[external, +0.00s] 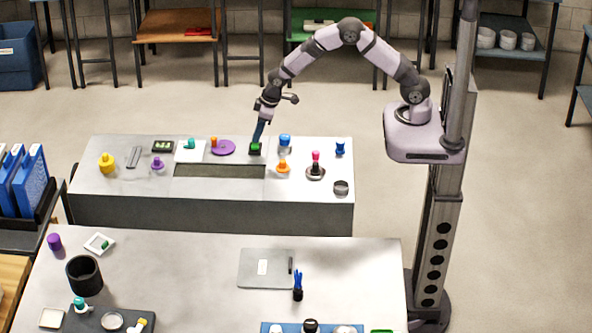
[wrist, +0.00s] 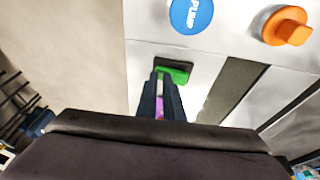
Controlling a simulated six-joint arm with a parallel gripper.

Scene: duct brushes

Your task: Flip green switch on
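The green switch (external: 256,147) is a small green rocker in a black housing on the far workbench, at the back edge of a long recess. In the wrist view the green switch (wrist: 180,72) lies just beyond my fingertips, its left part close to them. My gripper (external: 257,141) points down at the switch from above. In the wrist view my gripper (wrist: 161,74) shows two dark fingers close together, with a narrow strip of purple between them and nothing held. Whether the tips touch the switch, or each other, I cannot tell.
A blue PUMP button (wrist: 192,14) and an orange knob (wrist: 287,26) stand near the switch. A purple disc (external: 224,148) lies left of it. The long recess (external: 220,171) runs in front. A nearer table (external: 200,270) holds several other items.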

